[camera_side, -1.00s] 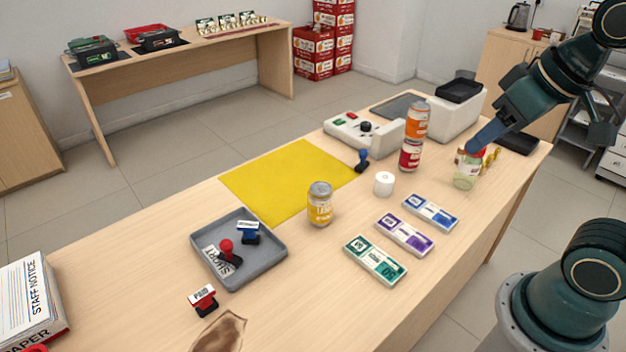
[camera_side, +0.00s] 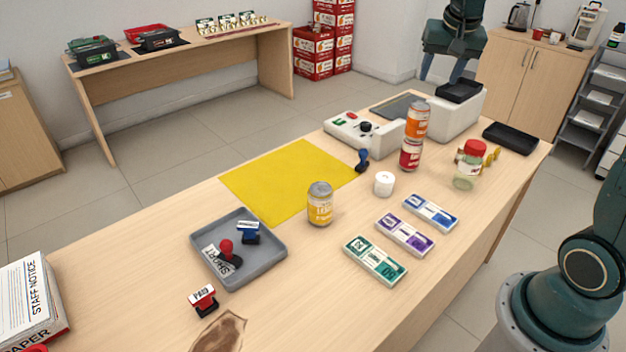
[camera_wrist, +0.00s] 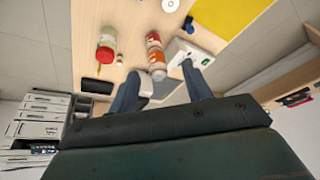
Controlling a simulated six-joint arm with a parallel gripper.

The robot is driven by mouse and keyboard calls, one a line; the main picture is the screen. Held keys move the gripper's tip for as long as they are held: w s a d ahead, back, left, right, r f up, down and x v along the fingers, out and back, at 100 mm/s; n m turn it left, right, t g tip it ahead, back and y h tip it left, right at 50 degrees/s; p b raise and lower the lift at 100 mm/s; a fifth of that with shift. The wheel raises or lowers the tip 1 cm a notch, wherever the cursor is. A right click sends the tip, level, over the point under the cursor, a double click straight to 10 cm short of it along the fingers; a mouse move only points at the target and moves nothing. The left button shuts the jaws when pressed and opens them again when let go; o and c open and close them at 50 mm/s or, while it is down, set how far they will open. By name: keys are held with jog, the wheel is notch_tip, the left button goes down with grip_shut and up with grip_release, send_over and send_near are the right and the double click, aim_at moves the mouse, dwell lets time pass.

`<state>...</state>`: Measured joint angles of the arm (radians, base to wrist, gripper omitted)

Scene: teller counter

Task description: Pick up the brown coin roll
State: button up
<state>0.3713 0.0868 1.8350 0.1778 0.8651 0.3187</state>
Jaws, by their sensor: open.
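I cannot make out a clearly brown coin roll in either view. Small yellow-gold pieces (camera_side: 492,154) lie just behind the glass jar with the red lid (camera_side: 467,166), partly hidden by it; I cannot tell whether one is the roll. In the wrist view a thin orange-yellow piece (camera_wrist: 99,70) shows beside the jar (camera_wrist: 107,45). My gripper (camera_side: 440,74) is open and empty, raised over the far end of the counter, near the white machine. Its two spread fingers also show in the wrist view (camera_wrist: 160,70), with nothing between them.
Two stacked cans, orange (camera_side: 418,121) over red (camera_side: 411,154), stand left of the jar. A white machine (camera_side: 455,112) and black tray (camera_side: 510,138) are at the far end. Banknote bundles (camera_side: 404,234), a yellow can (camera_side: 320,204) and a grey tray (camera_side: 275,262) lie nearer.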

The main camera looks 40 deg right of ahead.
jog(key=w+d+f+m+g, duration=0.1)
jog(key=w+d+f+m, duration=0.3)
jog(key=d, duration=0.5)
jog(key=m+g, duration=0.3)
jog(key=m, duration=0.3)
send_near(462, 148)
jog(key=shift+h, duration=0.4)
jog(key=shift+s+x, duration=0.2)
jog(key=shift+x, duration=3.3)
jog(key=shift+a, duration=0.2)
jog(key=shift+x, duration=2.6)
jog(key=shift+w, duration=0.15)
jog(key=shift+c, duration=0.4)
grip_shut()
